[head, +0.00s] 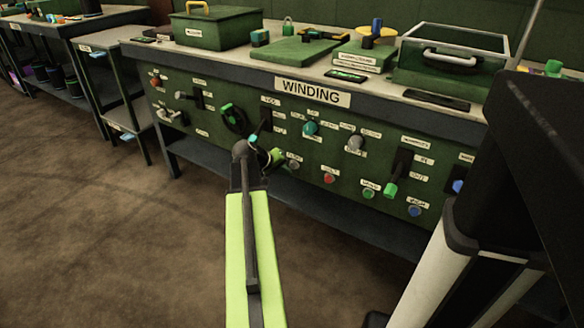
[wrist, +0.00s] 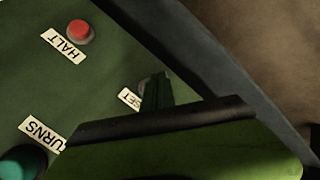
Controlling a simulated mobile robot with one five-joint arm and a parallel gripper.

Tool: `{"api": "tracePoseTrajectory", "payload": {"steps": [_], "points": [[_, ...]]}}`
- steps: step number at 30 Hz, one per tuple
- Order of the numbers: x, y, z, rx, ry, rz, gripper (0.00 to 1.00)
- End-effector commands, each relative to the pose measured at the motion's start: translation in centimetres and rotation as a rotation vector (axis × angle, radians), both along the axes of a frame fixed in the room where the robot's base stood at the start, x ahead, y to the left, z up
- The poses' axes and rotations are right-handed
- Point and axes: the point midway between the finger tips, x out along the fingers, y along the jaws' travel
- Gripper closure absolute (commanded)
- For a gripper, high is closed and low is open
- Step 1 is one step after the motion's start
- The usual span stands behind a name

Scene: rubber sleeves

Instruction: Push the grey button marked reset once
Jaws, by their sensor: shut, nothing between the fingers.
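The grey button (head: 294,164) sits on the sloping green front of the WINDING bench, to the left of a red button. In the wrist view the grey button (wrist: 147,84) is mostly hidden behind my finger, and only the end "SET" of its label (wrist: 129,98) shows. My gripper (head: 276,157) is shut and empty, its green tip just left of the button in the head view. In the wrist view the gripper tip (wrist: 160,88) overlaps the button. I cannot tell whether it touches.
The red button (wrist: 80,32) marked HALT is nearby, as is a teal knob (wrist: 20,165) by a label ending "URNS". A green button (head: 368,192) and a green-handled lever (head: 391,188) are farther right.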

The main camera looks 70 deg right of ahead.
Motion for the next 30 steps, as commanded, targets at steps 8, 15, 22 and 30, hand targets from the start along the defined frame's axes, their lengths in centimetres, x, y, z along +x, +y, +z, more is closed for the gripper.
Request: {"api": "tracePoseTrajectory", "payload": {"steps": [8,15,22,30], "points": [[0.00,-0.02,0.00,0.000,0.000,0.000,1.00],[-0.14,-0.77,0.02,0.000,-0.001,-0.001,1.00],[-0.17,-0.83,0.02,0.000,0.000,0.000,1.00],[-0.18,-0.95,0.02,0.000,0.000,0.000,1.00]]}}
